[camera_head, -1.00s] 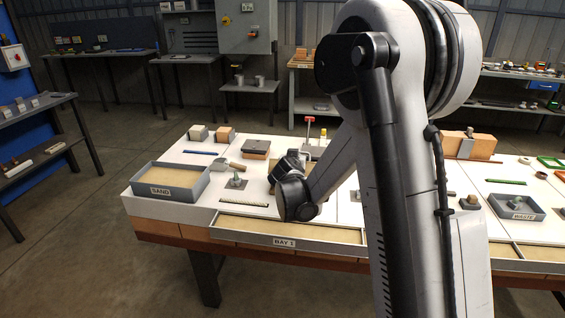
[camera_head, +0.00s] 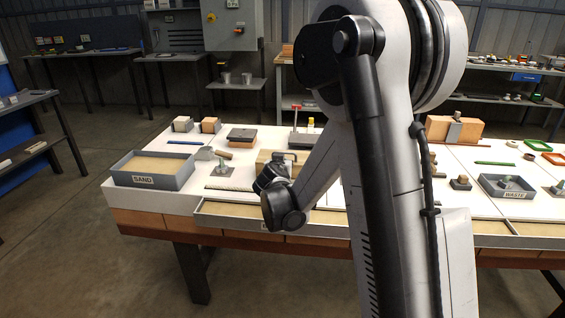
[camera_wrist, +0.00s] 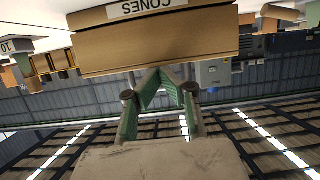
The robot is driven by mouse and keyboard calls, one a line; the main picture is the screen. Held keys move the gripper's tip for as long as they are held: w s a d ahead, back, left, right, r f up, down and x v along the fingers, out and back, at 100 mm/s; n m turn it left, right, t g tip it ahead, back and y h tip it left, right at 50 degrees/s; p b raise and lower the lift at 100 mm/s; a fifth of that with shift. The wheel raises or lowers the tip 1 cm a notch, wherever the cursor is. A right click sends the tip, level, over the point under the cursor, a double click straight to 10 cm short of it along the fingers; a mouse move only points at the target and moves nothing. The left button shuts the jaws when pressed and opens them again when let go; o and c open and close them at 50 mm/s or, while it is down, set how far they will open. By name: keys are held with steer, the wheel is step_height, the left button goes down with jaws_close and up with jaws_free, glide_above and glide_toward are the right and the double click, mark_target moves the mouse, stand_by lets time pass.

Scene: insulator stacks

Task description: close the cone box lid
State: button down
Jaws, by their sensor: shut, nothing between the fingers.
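The cone box (camera_wrist: 155,42) is a tan box at the top of the wrist view, with a white CONES label (camera_wrist: 140,8) on one face. In the head view a pale wooden box (camera_head: 264,157), likely the same one, shows partly behind my wrist. I cannot tell how its lid stands. My gripper (camera_wrist: 163,74) is shut and empty, with its green-padded fingertips together at or close to the box's lower pictured edge. Contact is unclear. In the head view my wrist and arm hide the fingertips and much of the box.
The SAND tray (camera_head: 155,168) stands at the table's left end. A red-handled tool (camera_head: 296,118) stands behind the wooden box. Wooden blocks (camera_head: 210,125) and a dark-topped block (camera_head: 241,138) lie nearby. The WASTE tray (camera_head: 506,187) is to the right.

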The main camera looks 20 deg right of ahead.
steer(key=shift+s+a+f, duration=0.1)
steer(key=shift+s+f, duration=0.2)
steer(key=shift+f, duration=0.25)
steer(key=shift+w+f, duration=0.1)
steer(key=shift+w, duration=0.1)
steer(key=shift+r, duration=0.2)
